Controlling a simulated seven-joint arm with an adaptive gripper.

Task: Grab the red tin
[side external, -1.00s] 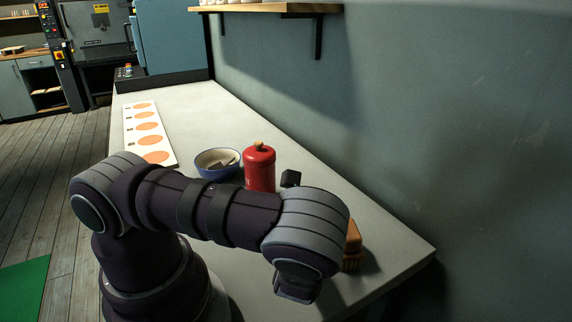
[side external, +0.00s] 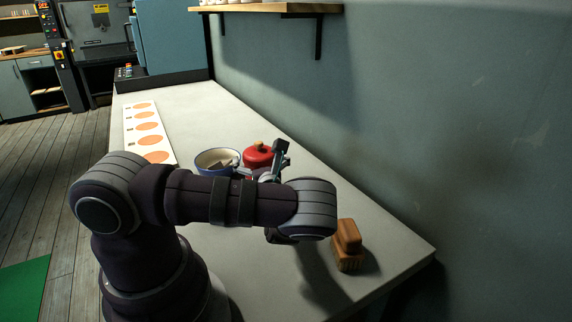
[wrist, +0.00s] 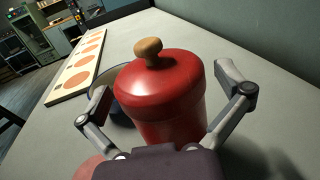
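The red tin (wrist: 168,95) stands upright on the table, with a round lid and a wooden knob (wrist: 148,50) on top. In the side external view, the tin (side external: 257,157) shows mostly by its lid; my arm hides the lower part. My gripper (wrist: 160,92) is open, with one finger on each side of the tin in the wrist view. The left finger appears apart from the tin; I cannot tell whether the right finger touches it. In the side external view my gripper (side external: 262,172) is at the tin, partly hidden by my arm.
A blue-rimmed bowl (side external: 216,154) with something in it stands close left of the tin. A white board with orange circles (side external: 148,128) lies farther left. A brown wooden brush-like block (side external: 348,246) is at the right front. The wall bounds the table on the right.

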